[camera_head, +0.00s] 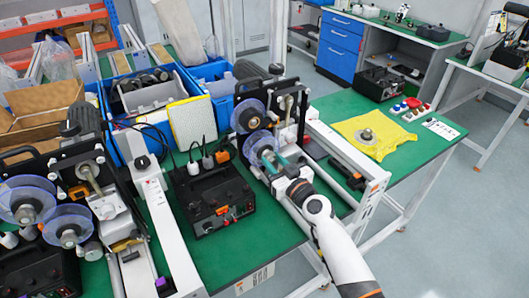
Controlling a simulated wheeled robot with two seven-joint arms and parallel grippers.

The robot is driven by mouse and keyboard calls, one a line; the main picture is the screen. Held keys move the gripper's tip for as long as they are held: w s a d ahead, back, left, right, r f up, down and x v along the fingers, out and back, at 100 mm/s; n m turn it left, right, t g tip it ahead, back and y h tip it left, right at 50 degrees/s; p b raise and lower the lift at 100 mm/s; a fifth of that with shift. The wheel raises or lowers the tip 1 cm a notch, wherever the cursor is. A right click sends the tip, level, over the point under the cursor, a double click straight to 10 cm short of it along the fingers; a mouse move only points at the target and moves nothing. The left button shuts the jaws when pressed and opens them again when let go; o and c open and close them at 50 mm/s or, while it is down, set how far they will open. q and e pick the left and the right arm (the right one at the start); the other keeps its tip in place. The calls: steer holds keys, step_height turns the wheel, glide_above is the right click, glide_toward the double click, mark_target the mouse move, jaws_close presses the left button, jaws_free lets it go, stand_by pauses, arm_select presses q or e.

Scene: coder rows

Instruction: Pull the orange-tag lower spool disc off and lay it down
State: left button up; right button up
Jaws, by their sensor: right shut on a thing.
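The coder (286,125) in the middle of the green table carries two clear bluish spool discs, one above the other. The upper disc (247,116) sits on a dark hub. The lower disc (259,144) is partly hidden by my right gripper (272,158), whose arm comes in from the bottom right. The right gripper is shut at the lower disc; its fingertips are hard to make out. An orange tag (222,157) is beside this coder, to the left of the lower disc. My left gripper is out of view.
A black control box (213,197) stands left of my gripper. Another coder with clear discs (68,225) is at the far left. A yellow cloth (367,137) with a metal round part lies on the right, near small coloured parts (407,107). Blue bins (205,75) stand behind.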

steer(key=shift+s+d, duration=0.1)
steer(key=shift+v, duration=0.85)
steer(key=shift+s, duration=0.1)
steer(key=shift+p+v, duration=0.5)
steer(key=shift+v, duration=1.15)
steer(key=shift+d, duration=0.1)
